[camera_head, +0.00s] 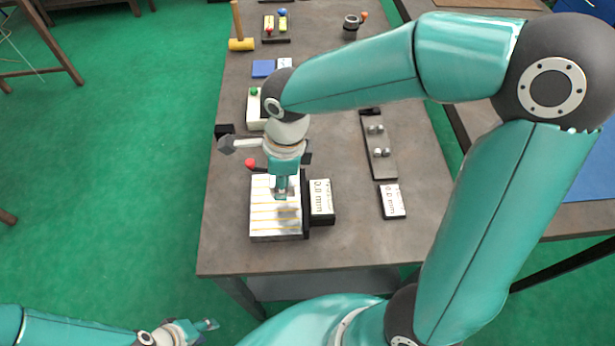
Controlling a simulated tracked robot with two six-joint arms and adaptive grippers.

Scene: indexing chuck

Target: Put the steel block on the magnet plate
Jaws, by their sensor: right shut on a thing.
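The magnet plate (262,222) is a pale block with fine yellowish stripes, near the front of the grey-brown table. My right gripper (281,195) points down over its upper middle part and is shut on a small grey piece, which I take to be the steel block (281,188). The fingers hide most of the block, and I cannot tell whether it touches the plate. My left gripper (206,326) is low at the bottom left, off the table and far from the plate. Its fingers are too small and partly cut off to read.
A red knob (250,163) stands behind the plate. A 0.0 mm display (321,198) stands at its right, and another (393,201) lies further right below a dark strip with silver knobs (379,152). The table's front edge is clear.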

